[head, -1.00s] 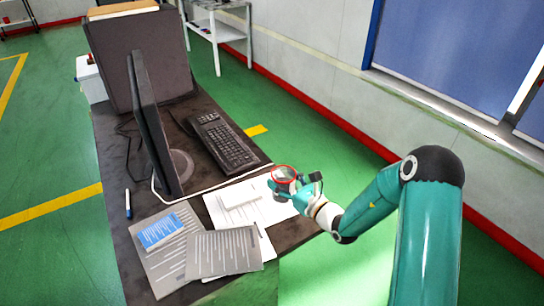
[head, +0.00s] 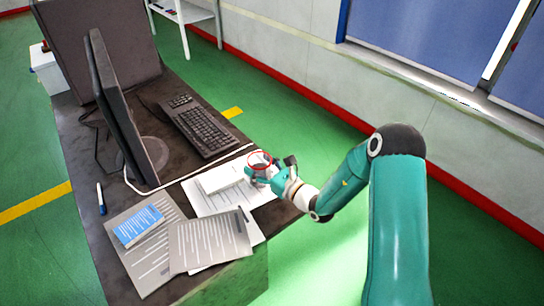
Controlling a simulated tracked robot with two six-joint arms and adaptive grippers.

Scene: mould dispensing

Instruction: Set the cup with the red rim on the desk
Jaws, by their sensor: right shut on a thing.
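The cup with the red rim (head: 259,160) is in the head view, over the right edge of the desk, near the white papers. My right gripper (head: 262,175) is shut on the cup, with its fingers around the cup's side. The cup looks roughly upright. I cannot tell whether its base touches the papers or is a little above them. The dark desk (head: 185,88) runs from the upper left to the bottom middle. My left gripper is not in view.
A keyboard (head: 203,130) and a monitor (head: 118,110) stand behind the papers. A white block-like item (head: 221,178) lies just left of the cup. Grey printed sheets (head: 210,240), a blue card (head: 138,225) and a pen (head: 101,198) lie at the front left. A white cable crosses the desk.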

